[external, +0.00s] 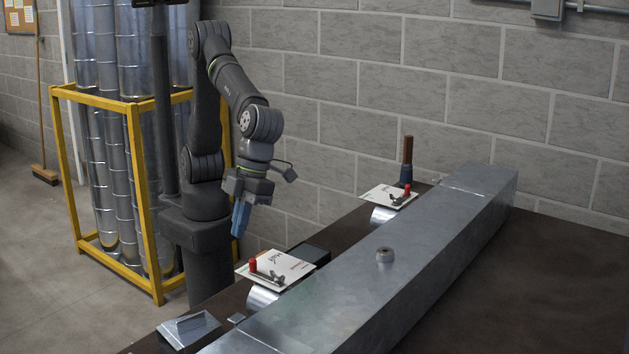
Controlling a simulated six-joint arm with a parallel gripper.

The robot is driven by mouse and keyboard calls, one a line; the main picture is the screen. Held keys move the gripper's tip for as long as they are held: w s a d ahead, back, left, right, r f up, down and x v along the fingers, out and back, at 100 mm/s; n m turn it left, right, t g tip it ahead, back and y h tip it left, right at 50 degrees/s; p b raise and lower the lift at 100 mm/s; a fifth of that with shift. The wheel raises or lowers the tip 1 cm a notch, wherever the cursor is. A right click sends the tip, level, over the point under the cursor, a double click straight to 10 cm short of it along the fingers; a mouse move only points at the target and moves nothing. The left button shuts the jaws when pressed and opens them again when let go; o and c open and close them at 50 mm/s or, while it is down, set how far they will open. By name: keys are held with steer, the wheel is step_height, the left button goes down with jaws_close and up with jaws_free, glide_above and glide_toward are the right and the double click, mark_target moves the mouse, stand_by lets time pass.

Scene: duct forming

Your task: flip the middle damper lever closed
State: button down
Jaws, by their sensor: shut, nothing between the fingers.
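Two damper plates show in the external view, each white with printed marks and a red-knobbed lever. The nearer damper plate (292,264) has its lever (266,275) with the red knob (253,265) at the plate's left. The farther damper plate (378,194) has its lever (397,199) with the red knob (407,189) at the plate's right. I cannot tell from this view alone which is the middle one. My gripper (240,232) has blue fingers, shut and empty, pointing down. It hangs in the air above and left of the nearer plate, apart from it.
A brown-handled tool (407,160) stands behind the farther plate. A bent sheet piece (188,328) lies at the near end. A yellow rack (146,215) holds pipes at left.

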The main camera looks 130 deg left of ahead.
steer(key=shift+w+a+f, duration=0.1)
steer(key=shift+a+f, duration=0.1)
steer(key=shift+f, duration=1.2)
steer(key=shift+s+a+f, duration=0.1)
steer(key=shift+a+f, duration=0.05)
steer(key=shift+f, duration=1.25)
steer(key=shift+w+a+f, duration=0.1)
steer(key=shift+a+f, duration=0.1)
steer(key=shift+f, duration=1.2)
